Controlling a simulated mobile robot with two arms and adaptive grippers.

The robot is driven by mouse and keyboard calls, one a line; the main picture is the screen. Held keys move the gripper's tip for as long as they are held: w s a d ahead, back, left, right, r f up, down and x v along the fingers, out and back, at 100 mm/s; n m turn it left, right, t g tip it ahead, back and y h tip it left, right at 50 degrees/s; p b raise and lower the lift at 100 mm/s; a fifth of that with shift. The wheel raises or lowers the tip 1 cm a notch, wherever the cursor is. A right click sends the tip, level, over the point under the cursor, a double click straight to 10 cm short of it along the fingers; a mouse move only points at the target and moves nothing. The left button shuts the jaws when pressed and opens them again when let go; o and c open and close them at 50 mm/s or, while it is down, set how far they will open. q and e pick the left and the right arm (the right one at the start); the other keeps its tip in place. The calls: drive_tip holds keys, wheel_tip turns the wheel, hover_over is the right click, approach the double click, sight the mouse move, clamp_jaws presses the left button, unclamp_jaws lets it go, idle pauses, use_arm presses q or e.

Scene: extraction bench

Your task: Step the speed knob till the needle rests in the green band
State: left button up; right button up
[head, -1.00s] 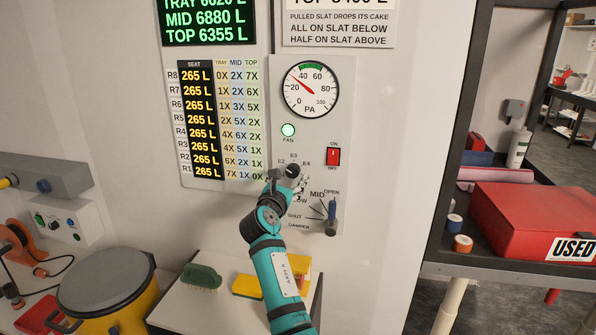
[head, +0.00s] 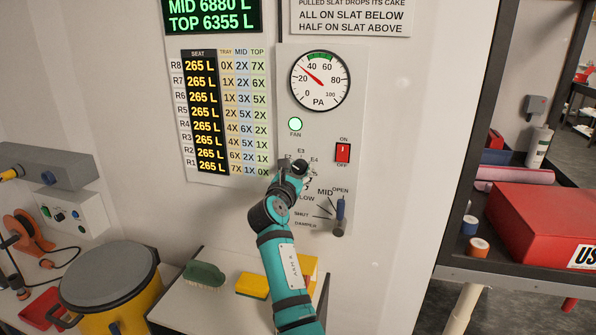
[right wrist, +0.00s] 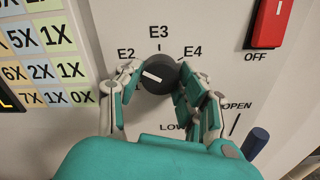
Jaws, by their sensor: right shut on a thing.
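The dark round speed knob (right wrist: 160,78) sits on the panel below the E2, E3 and E4 marks in the right wrist view. Its white pointer line tilts up to the left, on the E2 side. My right gripper (right wrist: 149,86) has a finger on each side of the knob and is shut on it. In the head view my right gripper (head: 293,170) partly hides the knob and the labels. The PA gauge (head: 320,81) has its red needle pointing up-left, between 20 and 40, left of the green band (head: 320,57) at the top. My left gripper is not in view.
The red ON/OFF switch (head: 343,152) is right of the knob, and the blue-handled damper lever (head: 340,212) is below right. A lit green FAN lamp (head: 295,124) is above. A yellow drum (head: 152,306) and a green brush (head: 204,275) stand below left.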

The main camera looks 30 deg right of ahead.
drive_tip(key=shift+c, duration=1)
drive_tip(key=shift+m, duration=0.3)
drive_tip(key=m+b, duration=0.1)
drive_tip(key=m, duration=0.2)
drive_tip(key=shift+m, duration=0.3)
drive_tip(key=m+b, duration=0.2)
drive_tip(key=m, duration=0.2)
drive_tip(key=shift+b, duration=0.35)
drive_tip(key=shift+m+b, duration=0.8)
drive_tip(key=shift+m, duration=1)
